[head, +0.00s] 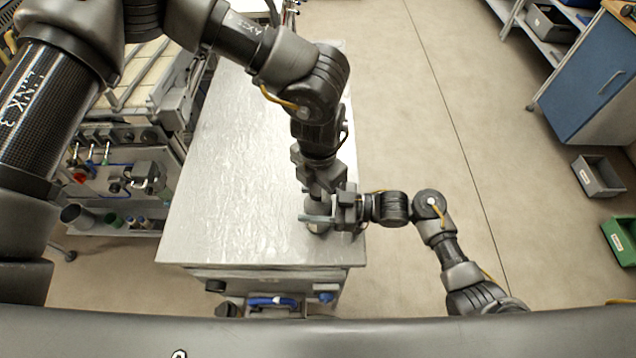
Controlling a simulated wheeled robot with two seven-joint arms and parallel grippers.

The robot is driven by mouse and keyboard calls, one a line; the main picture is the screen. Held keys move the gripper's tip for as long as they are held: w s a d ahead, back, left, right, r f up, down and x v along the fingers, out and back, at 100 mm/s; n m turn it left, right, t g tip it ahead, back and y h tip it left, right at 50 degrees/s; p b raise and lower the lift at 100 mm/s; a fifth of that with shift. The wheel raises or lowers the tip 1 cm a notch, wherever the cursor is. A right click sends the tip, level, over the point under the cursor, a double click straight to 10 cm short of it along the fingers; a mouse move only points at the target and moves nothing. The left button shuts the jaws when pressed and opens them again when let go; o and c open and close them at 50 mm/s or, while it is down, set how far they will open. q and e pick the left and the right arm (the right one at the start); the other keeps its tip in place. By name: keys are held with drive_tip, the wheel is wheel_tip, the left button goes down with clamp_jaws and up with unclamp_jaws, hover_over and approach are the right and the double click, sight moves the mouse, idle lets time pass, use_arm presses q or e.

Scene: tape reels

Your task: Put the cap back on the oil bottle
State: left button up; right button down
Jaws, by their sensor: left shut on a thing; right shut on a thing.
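My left gripper (324,193) points down over the table near its front right corner. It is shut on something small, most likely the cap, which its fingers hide. My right gripper (322,219) reaches in from the right, just below the left one in the picture. It is shut around a pale, rounded thing, which looks like the oil bottle (317,227). Only a small part of the bottle shows between the fingers. The two grippers are very close together. I cannot tell whether the cap touches the bottle's neck.
The metal-topped table (235,165) is bare to the left of the grippers. A machine with valves and hoses (115,180) stands against its left side. A blue cabinet (598,90), a grey bin (597,176) and a green bin (622,240) stand at the right, across open floor.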

use_arm(q)
drive_tip(key=o, duration=1.1)
drive_tip(key=shift+o, duration=0.2)
wheel_tip(320, 180, up, 12)
use_arm(e)
drive_tip(key=shift+c, duration=1.6)
unclamp_jaws()
